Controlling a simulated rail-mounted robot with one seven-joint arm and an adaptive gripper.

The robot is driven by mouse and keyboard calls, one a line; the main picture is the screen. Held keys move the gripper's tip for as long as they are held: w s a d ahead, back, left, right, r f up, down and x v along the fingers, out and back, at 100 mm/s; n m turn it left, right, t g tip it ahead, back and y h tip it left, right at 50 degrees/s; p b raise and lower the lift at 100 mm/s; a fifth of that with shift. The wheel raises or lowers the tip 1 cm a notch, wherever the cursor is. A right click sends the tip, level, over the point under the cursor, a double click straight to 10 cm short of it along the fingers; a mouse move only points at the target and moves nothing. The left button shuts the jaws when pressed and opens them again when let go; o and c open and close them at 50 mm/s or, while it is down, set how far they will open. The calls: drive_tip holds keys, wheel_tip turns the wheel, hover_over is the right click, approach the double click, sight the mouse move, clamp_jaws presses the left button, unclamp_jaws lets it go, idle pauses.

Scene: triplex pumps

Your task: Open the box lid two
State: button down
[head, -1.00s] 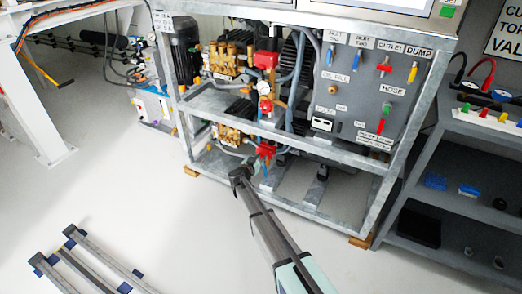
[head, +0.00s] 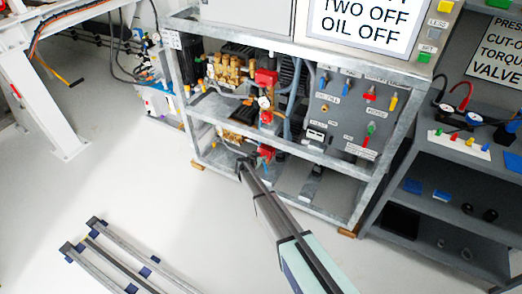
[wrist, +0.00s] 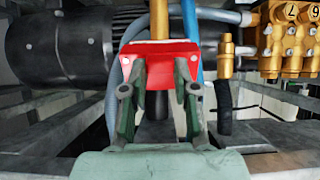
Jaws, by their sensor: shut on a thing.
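A red box-like part (wrist: 158,62) with a pale hole near each upper corner is straight ahead of my gripper (wrist: 157,100) in the wrist view. The two grey-green fingers stand over its left and right sides and are shut on it. Where exactly the tips touch it is hard to see. In the head view my gripper (head: 244,164) reaches into the lower bay of the pump frame, by the lower red part (head: 266,153). I cannot tell the lid's edge from the box, and no open gap shows.
A brass pump block (wrist: 288,38) is close on the right, and a dark motor cylinder (wrist: 60,45) on the left. A brass tube (wrist: 159,18) and blue hose (wrist: 190,35) rise behind the red part. The grey metal frame (head: 290,142) surrounds the bay.

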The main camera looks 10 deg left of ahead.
drive_tip(key=shift+r+g+y+p, duration=0.3)
drive_tip(key=shift+r+g+p, duration=0.6)
drive_tip(key=shift+p, duration=4.45)
drive_tip(key=g+p, duration=0.1)
drive_tip(key=p, duration=0.4)
drive_tip(key=shift+y, duration=0.3)
drive_tip(key=c, duration=0.9)
unclamp_jaws()
drive_tip(key=shift+f, duration=0.1)
drive_tip(key=v, duration=1.2)
drive_tip(key=shift+w, duration=0.1)
